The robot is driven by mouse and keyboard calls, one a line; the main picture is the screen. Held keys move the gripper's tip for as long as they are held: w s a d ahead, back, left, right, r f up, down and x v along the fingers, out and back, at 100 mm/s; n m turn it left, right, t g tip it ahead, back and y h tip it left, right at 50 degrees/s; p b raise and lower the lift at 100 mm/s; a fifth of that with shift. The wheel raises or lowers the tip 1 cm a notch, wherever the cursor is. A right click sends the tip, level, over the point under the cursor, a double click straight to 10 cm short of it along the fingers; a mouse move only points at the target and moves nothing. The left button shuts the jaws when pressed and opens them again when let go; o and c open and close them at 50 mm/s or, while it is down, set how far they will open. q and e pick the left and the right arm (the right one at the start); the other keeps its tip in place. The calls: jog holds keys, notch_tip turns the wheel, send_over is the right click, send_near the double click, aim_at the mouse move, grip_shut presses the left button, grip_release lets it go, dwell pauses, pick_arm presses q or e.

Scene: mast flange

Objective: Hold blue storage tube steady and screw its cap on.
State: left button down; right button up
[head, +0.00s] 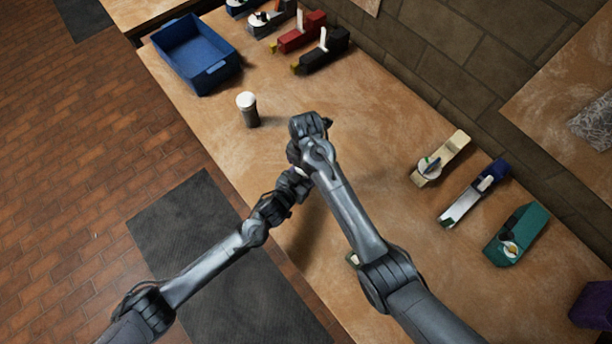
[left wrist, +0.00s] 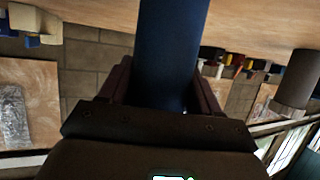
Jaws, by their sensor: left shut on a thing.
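The blue storage tube (left wrist: 172,50) fills the middle of the left wrist view, between the two dark fingers of my left gripper (left wrist: 160,85). My left gripper is shut on it. In the head view my left gripper (head: 293,184) is near the middle of the table, and the tube is mostly hidden there by the arms. My right gripper (head: 303,160) is right above and beside the left one. Its fingers are hidden under its own wrist, so I cannot tell whether they are open. I cannot make out the cap in either view.
A dark grey container with a white top (head: 248,108) stands left of the grippers on the wooden table (head: 215,130). A blue bin (head: 197,55) is at the far left. Several tape-dispenser-like tools line the back edge, including a red one (head: 300,34) and a green one (head: 516,236).

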jog(key=shift+f, duration=0.1)
jog(key=shift+c, duration=0.4)
jog(key=c, duration=1)
jog(key=m, duration=0.6)
jog(key=shift+m, duration=0.3)
jog(key=o, duration=1.2)
jog(key=shift+c, duration=0.2)
jog(key=shift+r, duration=2.25)
jog(key=shift+c, duration=0.4)
